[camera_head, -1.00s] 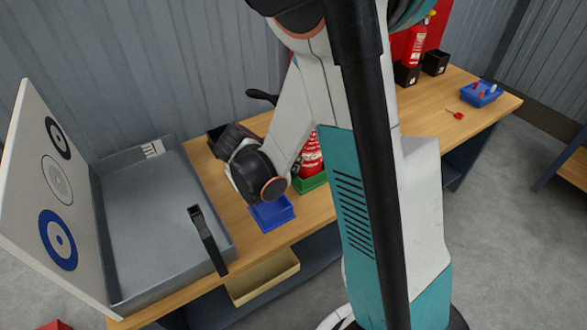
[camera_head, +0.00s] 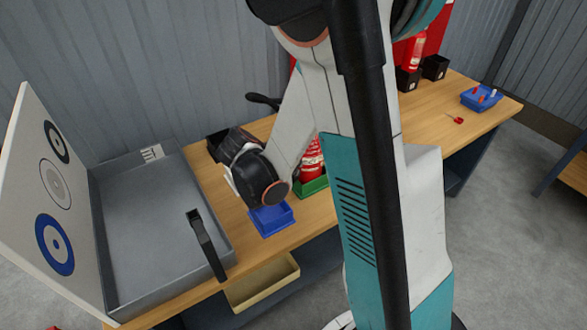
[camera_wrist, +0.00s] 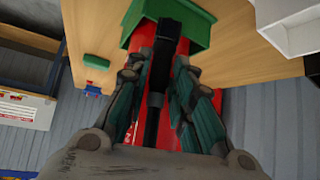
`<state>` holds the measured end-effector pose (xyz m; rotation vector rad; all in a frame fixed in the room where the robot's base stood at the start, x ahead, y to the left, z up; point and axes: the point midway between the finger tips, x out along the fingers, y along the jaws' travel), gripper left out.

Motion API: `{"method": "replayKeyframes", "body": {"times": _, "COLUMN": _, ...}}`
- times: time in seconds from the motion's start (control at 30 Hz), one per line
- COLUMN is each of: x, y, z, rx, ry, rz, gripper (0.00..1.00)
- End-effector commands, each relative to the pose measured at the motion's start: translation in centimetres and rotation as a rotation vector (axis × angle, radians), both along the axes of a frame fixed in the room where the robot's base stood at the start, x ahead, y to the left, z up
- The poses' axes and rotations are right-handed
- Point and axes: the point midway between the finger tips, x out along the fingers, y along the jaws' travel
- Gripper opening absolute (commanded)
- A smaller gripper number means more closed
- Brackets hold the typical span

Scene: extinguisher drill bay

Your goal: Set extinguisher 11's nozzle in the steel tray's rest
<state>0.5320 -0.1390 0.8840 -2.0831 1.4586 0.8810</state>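The grey steel tray (camera_head: 160,288) lies at the left of the bench. A black upright piece (camera_head: 206,245) stands at its right side; I cannot tell whether this is the rest. A red extinguisher (camera_head: 311,160) stands in a green holder (camera_head: 312,187), partly hidden by my arm. Its number is not readable. In the wrist view, a black hose and nozzle (camera_wrist: 161,40) runs between my gripper's (camera_wrist: 156,78) teal-padded fingers, in front of a red body (camera_wrist: 140,55). Gaps show on both sides of it, so my fingers look open around it, not clamped.
A target board (camera_head: 45,190) leans at the tray's left. A blue bin (camera_head: 272,222) sits between tray and green holder. Another extinguisher (camera_head: 415,50) and a blue tray (camera_head: 481,98) are at the far right. The bench's right half is mostly clear.

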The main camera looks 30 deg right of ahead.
Motion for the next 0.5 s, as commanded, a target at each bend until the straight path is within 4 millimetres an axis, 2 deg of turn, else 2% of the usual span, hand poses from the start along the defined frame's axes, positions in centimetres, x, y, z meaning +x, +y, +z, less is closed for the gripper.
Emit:
{"method": "replayKeyframes", "body": {"times": 0.27, "x": 0.0, "y": 0.0, "z": 0.07, "rx": 0.0, "ry": 0.0, "rz": 0.0, "gripper": 0.0}}
{"method": "replayKeyframes", "body": {"times": 0.5, "x": 0.0, "y": 0.0, "z": 0.95, "rx": 0.0, "ry": 0.0, "rz": 0.0, "gripper": 0.0}}
